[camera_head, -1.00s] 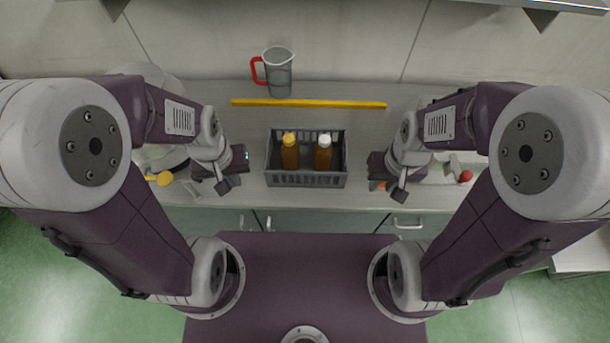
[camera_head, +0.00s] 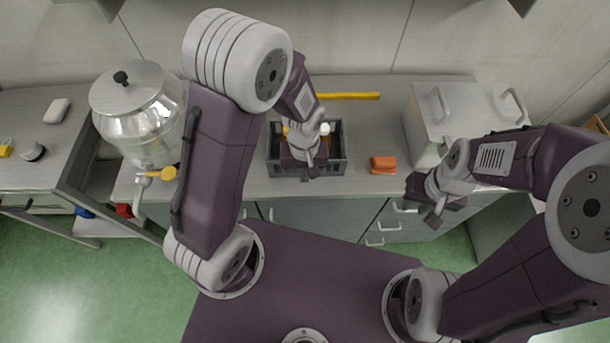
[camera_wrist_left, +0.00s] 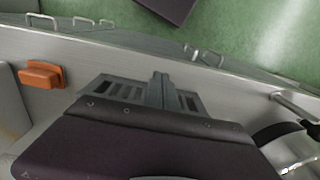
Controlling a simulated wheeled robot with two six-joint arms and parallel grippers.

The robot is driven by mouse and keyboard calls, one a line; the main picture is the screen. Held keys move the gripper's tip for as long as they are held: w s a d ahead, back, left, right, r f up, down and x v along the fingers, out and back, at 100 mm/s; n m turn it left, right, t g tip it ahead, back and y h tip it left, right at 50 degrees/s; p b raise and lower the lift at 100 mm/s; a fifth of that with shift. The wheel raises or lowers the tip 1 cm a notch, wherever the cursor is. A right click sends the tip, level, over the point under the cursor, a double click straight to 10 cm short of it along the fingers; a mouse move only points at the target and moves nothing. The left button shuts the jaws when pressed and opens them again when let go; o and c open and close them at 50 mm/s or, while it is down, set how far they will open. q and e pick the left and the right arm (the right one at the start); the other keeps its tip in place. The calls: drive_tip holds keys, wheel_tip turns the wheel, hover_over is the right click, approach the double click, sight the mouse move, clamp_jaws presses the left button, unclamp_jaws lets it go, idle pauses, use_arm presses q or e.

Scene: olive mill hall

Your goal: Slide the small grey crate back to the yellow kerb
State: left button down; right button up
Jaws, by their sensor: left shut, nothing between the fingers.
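The small grey crate (camera_head: 338,160) stands on the steel counter, with a clear gap between its back wall and the yellow kerb (camera_head: 348,96) in the head view. Bottles stand in it, mostly hidden by my left arm; a white cap (camera_head: 325,129) shows. My left gripper (camera_head: 304,174) is shut and empty, pointing down at the crate's front part. In the left wrist view its shut fingers (camera_wrist_left: 160,90) overlap the crate's slatted wall (camera_wrist_left: 115,90); I cannot tell whether they touch it. My right gripper (camera_head: 430,209) hangs near the counter's front edge, clear of the crate; its jaw opening is unclear.
An orange block (camera_head: 383,165) lies just right of the crate. A lidded steel box (camera_head: 440,115) stands further right. A steel tank with a yellow-handled tap (camera_head: 140,115) stands left. The counter between crate and kerb looks bare where visible.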

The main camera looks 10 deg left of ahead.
use_arm(q)
wheel_tip(320, 180, down, 8)
drive_tip(key=shift+s+r, duration=0.1)
drive_tip(key=shift+r, duration=0.05)
drive_tip(key=w, duration=0.1)
drive_tip(key=w+p, duration=0.1)
drive_tip(key=w, duration=0.1)
drive_tip(key=shift+a+f, duration=0.2)
drive_tip(key=shift+a, duration=0.2)
drive_tip(key=shift+w+a, duration=0.15)
drive_tip(key=shift+w, duration=0.3)
drive_tip(key=shift+w+f, duration=0.1)
drive_tip(key=shift+w, duration=0.05)
